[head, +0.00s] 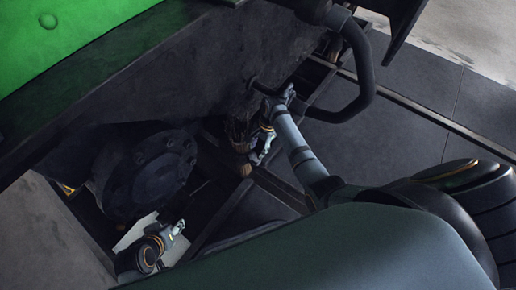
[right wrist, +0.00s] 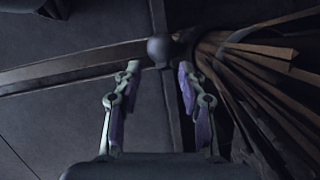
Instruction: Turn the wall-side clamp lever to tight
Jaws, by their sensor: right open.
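A dark lever with a round ball knob (right wrist: 158,50) shows in the right wrist view. I cannot tell from its angle whether it is tight or loose, nor whether it is the wall-side one. My right gripper (right wrist: 158,70) is open, its two fingers on either side of the line to the knob, which appears just beyond the fingertips. I see no clear contact. In the head view my right gripper (head: 264,148) is low beside the tram's dark frame; the lever is not clear there. My left gripper (head: 177,229) is low at the left, away from it; its jaws are too small to judge.
A brown slatted bundle (right wrist: 265,70) lies close to the right of the knob. The dark frame beam (head: 180,65) and a round flanged cylinder (head: 150,172) crowd the left. A curved dark pipe (head: 362,75) bends out above right. Grey floor (head: 400,130) is clear at right.

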